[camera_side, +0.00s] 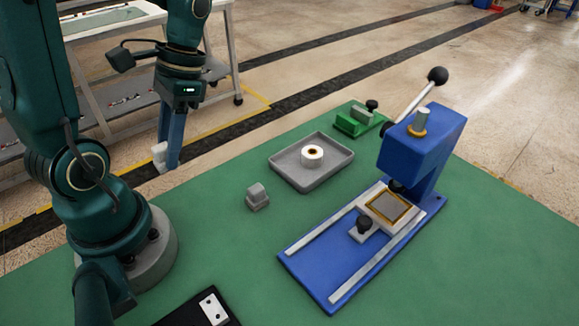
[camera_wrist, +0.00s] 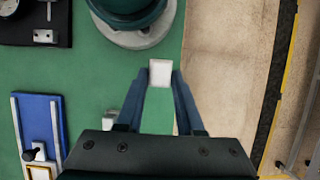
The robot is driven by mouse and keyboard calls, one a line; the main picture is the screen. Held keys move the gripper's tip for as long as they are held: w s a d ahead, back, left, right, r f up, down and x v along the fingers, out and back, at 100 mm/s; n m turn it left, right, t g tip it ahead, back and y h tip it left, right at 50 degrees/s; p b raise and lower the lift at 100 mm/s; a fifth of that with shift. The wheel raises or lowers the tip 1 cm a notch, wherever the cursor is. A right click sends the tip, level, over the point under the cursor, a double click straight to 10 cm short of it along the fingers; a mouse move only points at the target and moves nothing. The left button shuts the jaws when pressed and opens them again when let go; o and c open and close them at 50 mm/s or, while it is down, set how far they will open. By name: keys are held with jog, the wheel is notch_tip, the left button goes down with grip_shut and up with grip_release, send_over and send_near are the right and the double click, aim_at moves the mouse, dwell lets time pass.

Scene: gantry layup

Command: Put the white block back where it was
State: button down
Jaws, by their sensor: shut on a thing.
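The white block (camera_side: 159,155) is held between the fingertips of my gripper (camera_side: 167,160), which points down. In the wrist view the white block (camera_wrist: 160,73) sits between both blue fingers of my gripper (camera_wrist: 160,80). The gripper is shut on it. In the side view the block hangs in the air near the far left edge of the green table (camera_side: 215,235). In the wrist view it shows against the green surface, close to the table edge. How high it hangs is hard to tell.
A small grey block (camera_side: 257,197) stands on the table. A blue press (camera_side: 425,150) with a lever stands right, beside a green fixture (camera_side: 352,121). A black plate (camera_side: 185,312) lies front left. Green surface between them is free.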

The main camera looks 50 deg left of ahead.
send_over(216, 223)
jog(key=w, duration=0.2)
jog(key=f, duration=0.5)
jog(key=shift+s+f, duration=0.25)
jog(key=shift+f, duration=1.9)
jog(key=shift+f, duration=0.15)
jog(key=c, duration=0.5)
grip_release()
jog(key=shift+c, duration=0.2)
jog(key=v, duration=1.2)
jog(key=s+d+r+t, duration=0.1)
jog(key=s+r+t, duration=0.3)
jog(key=t, duration=0.6)
